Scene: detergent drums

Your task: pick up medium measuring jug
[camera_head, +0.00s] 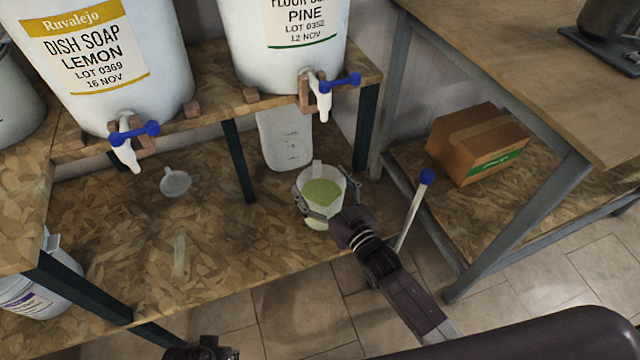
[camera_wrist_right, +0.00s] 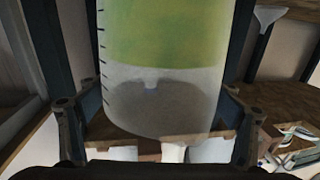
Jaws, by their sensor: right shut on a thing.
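A clear measuring jug (camera_head: 322,188) holding green liquid stands among the jugs under the right drum, near the lower board's front edge. My right gripper (camera_head: 329,194) is shut on it, one finger on each side. In the right wrist view the jug (camera_wrist_right: 160,95) fills the middle between the fingers, with scale marks on its wall. I cannot tell whether its base touches the board. A larger clear jug (camera_head: 284,138) stands behind it. Part of my left gripper (camera_head: 203,351) shows at the bottom edge; its fingers are unclear.
Two white drums, lemon dish soap (camera_head: 105,65) and pine floor soap (camera_head: 285,45), stand on the upper shelf with blue-handled taps. A funnel (camera_head: 175,182) lies on the lower board (camera_head: 150,240). A blue-tipped white rod (camera_head: 413,208) stands right of my arm. A cardboard box (camera_head: 477,143) sits further right.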

